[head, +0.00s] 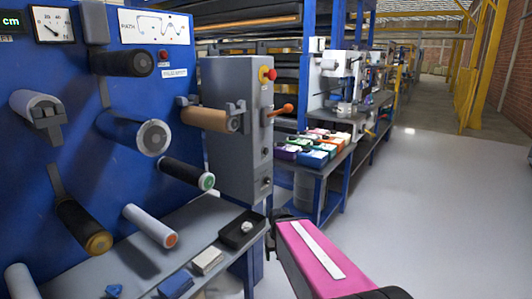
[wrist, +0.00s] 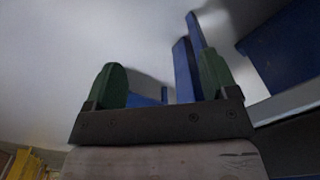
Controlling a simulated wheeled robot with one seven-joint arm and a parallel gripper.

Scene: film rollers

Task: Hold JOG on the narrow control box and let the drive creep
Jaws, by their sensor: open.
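The narrow control box (head: 238,125) is a tall grey cabinet beside the blue roller panel in the head view. Its narrow right face carries a red knob on a yellow base (head: 267,75), an orange-tipped lever (head: 281,110) and small dark controls lower down. I cannot read a JOG label. My gripper (wrist: 160,85) shows two green fingers spread apart with nothing between them in the wrist view. In the head view my pink arm reaches in from the lower right. Its dark end is low, below and slightly right of the box, apart from its controls.
The blue panel (head: 75,150) holds several rollers, with a grey shelf (head: 120,270) below. A black tray (head: 242,234) sits near the shelf's right end. A bench with colourful boxes (head: 312,147) stands behind. Open grey floor (head: 430,190) lies to the right.

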